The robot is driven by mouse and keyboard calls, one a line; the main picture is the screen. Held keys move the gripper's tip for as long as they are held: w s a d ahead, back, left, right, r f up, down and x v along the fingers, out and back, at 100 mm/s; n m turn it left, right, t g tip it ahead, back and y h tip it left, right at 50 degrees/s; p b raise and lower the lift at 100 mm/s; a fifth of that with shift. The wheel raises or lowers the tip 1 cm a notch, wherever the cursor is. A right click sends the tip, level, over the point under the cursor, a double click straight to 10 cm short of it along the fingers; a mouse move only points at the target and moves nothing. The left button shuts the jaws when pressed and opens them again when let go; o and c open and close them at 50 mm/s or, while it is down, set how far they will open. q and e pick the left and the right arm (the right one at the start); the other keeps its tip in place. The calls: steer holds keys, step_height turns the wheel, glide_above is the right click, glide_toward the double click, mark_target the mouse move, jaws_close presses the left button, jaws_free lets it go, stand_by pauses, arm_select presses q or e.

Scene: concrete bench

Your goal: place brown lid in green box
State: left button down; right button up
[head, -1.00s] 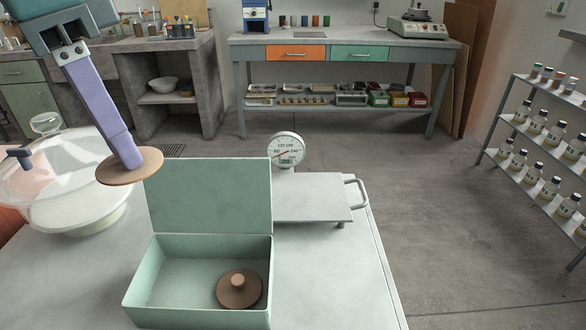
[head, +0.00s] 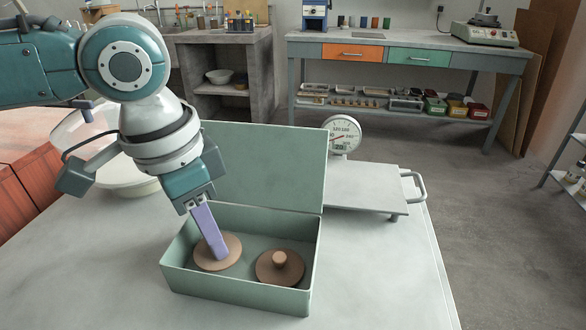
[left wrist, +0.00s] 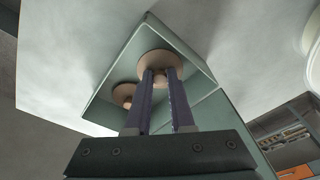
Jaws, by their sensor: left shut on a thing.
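The open green box (head: 240,292) stands on the bench with its lid raised at the back. My left gripper (head: 219,250) reaches down into the left part of the box, its purple fingers shut on a brown lid (head: 232,262). The held lid also shows in the left wrist view (left wrist: 160,58) between the fingertips. A second brown lid (head: 279,268) with a knob lies in the right part of the box, apart from the held one. Whether the held lid touches the box floor, I cannot tell. My right gripper is not in view.
A scale with a dial (head: 342,134) and a flat platform (head: 362,190) stands right behind the box. A clear-domed white dish (head: 130,185) is behind my left arm. The bench (head: 400,280) is bare right of the box.

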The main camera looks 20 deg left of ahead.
mark_target(203, 257)
arm_select(q)
steer(key=shift+f, duration=0.6)
steer(key=shift+f, duration=0.15)
steer(key=c, duration=0.8)
jaws_free()
step_height(203, 257, up, 12)
steer(key=s+p, duration=0.2)
steer(key=p, duration=0.1)
steer(key=s+d+f, duration=0.2)
steer(key=d, duration=0.1)
steer(key=s+d+f+n+t+h, duration=0.1)
steer(key=s+d+f, duration=0.1)
steer(key=s+d, duration=0.1)
steer(key=s+d+f+t, duration=0.1)
steer(key=s+d+f, duration=0.1)
steer(key=s+d, duration=0.1)
steer(key=shift+s+f+n+h, duration=0.2)
steer(key=shift+s+n+h, duration=0.05)
steer(key=shift+n+h, duration=0.05)
steer(key=s+a+n+y, duration=0.1)
steer(key=s+a, duration=0.1)
steer(key=s+a+f+n+y, duration=0.1)
steer(key=s+a, duration=0.2)
steer(key=shift+s+a+f+n, duration=0.15)
steer(key=shift+s+a+n, duration=0.05)
steer(key=shift+a+n, duration=0.2)
